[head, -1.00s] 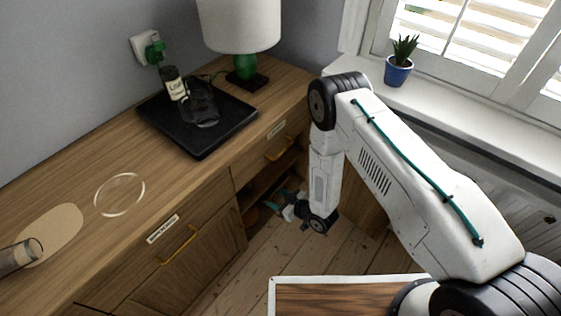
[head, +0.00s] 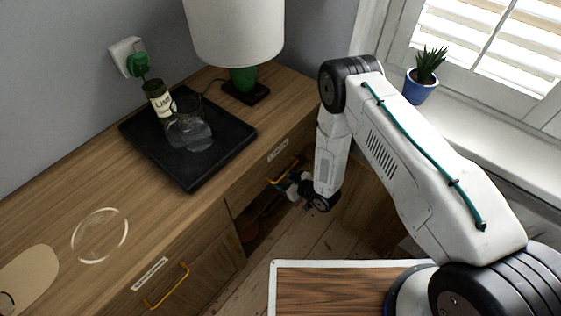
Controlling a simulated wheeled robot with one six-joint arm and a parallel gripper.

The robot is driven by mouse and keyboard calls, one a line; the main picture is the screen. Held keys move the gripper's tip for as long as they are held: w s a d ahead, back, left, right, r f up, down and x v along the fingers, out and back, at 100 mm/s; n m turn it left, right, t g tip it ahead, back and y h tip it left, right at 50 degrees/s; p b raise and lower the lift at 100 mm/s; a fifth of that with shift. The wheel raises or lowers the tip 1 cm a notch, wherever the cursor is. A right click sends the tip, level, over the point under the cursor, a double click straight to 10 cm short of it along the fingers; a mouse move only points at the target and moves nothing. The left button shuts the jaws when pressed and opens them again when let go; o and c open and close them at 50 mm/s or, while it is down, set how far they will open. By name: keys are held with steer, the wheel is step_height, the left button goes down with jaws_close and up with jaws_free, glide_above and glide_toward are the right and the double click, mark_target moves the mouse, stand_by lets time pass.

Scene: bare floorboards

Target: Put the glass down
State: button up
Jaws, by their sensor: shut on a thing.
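My gripper (head: 287,184) is small and far off, at the cabinet front just below a yellow drawer handle (head: 284,172). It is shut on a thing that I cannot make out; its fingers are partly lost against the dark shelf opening. A clear glass vessel (head: 190,132) stands on the black tray (head: 188,180) on the counter, well apart from my gripper. I cannot tell what kind of glass it is. A pale ring (head: 99,236) lies or is marked on the counter.
A labelled bottle (head: 158,100) stands on the tray beside the clear vessel. A lamp (head: 240,35) stands at the counter's back. A tan oval mat (head: 28,278) is at the left. A potted plant (head: 420,85) sits on the windowsill. The counter between tray and ring is bare.

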steer(key=shift+w+a+f, duration=0.25)
steer(key=shift+w+f, duration=0.55)
steer(key=shift+w, duration=1.45)
steer(key=shift+w+a+f, duration=0.3)
steer(key=shift+w+f, duration=0.5)
steer(key=shift+w, duration=1.4)
steer(key=shift+w+a+f, duration=0.25)
steer(key=shift+w+f, duration=0.55)
steer(key=shift+w, duration=1.45)
steer(key=shift+f, duration=0.15)
steer(key=o, duration=1.2)
steer(key=shift+s+d+r, duration=0.15)
steer(key=shift+d+r, duration=0.1)
steer(key=shift+r, duration=0.05)
steer(key=v, duration=1.1)
steer(key=shift+s+d, duration=0.15)
steer(key=shift+s, duration=0.05)
